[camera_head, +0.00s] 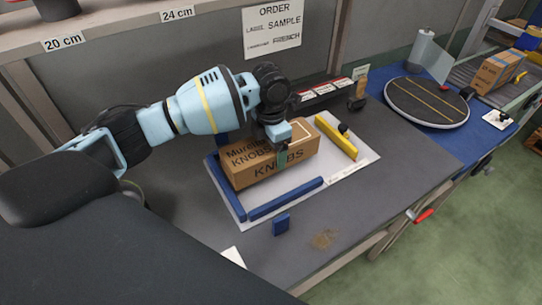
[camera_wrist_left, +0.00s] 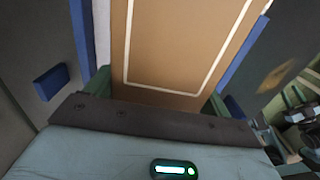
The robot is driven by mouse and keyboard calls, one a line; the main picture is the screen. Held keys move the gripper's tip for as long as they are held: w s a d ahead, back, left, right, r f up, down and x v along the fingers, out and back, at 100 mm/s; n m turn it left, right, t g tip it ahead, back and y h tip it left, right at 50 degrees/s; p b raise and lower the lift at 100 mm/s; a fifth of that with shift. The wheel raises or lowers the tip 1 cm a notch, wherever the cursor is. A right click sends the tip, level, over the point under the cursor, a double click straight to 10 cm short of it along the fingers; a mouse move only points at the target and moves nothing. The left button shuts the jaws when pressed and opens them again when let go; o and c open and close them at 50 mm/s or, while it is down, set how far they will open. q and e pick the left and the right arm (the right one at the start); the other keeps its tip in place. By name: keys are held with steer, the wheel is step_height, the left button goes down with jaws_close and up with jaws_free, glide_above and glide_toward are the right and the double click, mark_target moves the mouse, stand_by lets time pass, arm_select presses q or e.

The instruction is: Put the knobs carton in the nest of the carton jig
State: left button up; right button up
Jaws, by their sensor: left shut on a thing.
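The knobs carton (camera_head: 262,166) is a brown box with "KNOBS" printed on its side, over the white board of the carton jig (camera_head: 338,176). The jig's nest is edged by a blue rail on the left (camera_head: 224,188) and one in front (camera_head: 287,199), with a yellow bar (camera_head: 336,138) to the right. My left gripper (camera_head: 282,154) is shut on the carton from above. In the left wrist view, its green fingers (camera_wrist_left: 160,92) flank the carton's top (camera_wrist_left: 180,45), which carries a white outline. I cannot tell whether the carton's underside touches the board. My right gripper is out of view.
A small blue block (camera_head: 281,224) stands on the grey bench in front of the jig, near a brown smudge (camera_head: 323,239). A dark rack with labels (camera_head: 322,94) is behind. A round turntable (camera_head: 426,102) and another carton (camera_head: 497,72) on a conveyor are at the right.

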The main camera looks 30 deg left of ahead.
arm_select(q)
steer(key=shift+f, duration=1.7)
steer(key=shift+f, duration=0.15)
steer(key=o, duration=1.1)
steer(key=shift+c, duration=0.2)
step_height(320, 180, up, 12)
steer(key=shift+r, duration=0.15)
